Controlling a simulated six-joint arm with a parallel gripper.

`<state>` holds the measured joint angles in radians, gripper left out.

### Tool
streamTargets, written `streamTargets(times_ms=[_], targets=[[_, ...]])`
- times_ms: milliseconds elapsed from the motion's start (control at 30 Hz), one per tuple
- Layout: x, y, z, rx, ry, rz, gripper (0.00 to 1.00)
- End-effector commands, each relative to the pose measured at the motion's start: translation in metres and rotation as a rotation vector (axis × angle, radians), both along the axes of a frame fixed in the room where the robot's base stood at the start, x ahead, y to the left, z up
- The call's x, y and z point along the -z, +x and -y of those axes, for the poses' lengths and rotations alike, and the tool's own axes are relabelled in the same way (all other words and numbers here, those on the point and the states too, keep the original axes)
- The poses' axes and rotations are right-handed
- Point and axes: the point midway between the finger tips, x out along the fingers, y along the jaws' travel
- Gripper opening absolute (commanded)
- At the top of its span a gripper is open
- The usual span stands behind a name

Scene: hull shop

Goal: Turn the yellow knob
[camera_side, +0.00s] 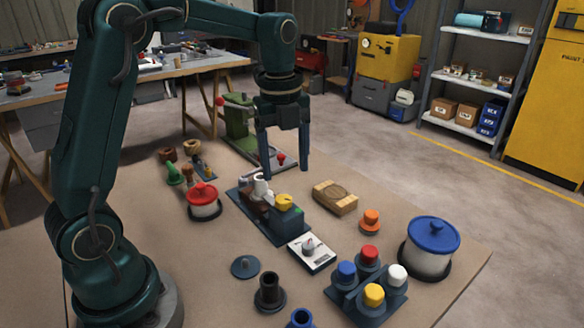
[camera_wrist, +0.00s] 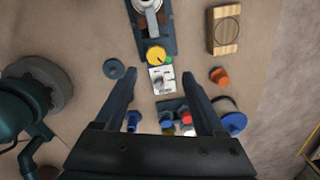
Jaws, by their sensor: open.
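The yellow knob (camera_side: 284,202) is a small round dial on a dark machine (camera_side: 262,214) on the bench. In the wrist view the yellow knob (camera_wrist: 156,55) has a dark mark on top, with a green spot beside it. My gripper (camera_side: 284,174) is open and empty, its fingers pointing down above the machine. In the wrist view the knob lies just beyond the fingertips of my gripper (camera_wrist: 158,75), roughly centred between them. The fingers appear apart from the knob.
A white box with a grey dial (camera_side: 320,262) sits beside the machine. A block with several coloured caps (camera_side: 345,300), a blue-lidded pot (camera_side: 430,262), a red-lidded pot (camera_side: 204,210), an orange knob (camera_side: 370,220) and a wooden block (camera_side: 335,197) stand around it.

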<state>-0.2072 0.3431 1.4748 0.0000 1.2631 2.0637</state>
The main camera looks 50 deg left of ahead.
Motion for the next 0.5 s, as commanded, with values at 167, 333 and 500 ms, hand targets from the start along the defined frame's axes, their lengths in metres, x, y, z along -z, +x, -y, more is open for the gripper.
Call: streamTargets(times_ms=[167, 333, 500], targets=[[0.022, 0.0, -0.006, -0.022, -0.013, -0.058, 0.72], [0.04, -0.001, -0.007, -0.027, -0.015, -0.065, 0.72], [0.061, -0.001, -0.007, -0.027, -0.014, -0.064, 0.72]])
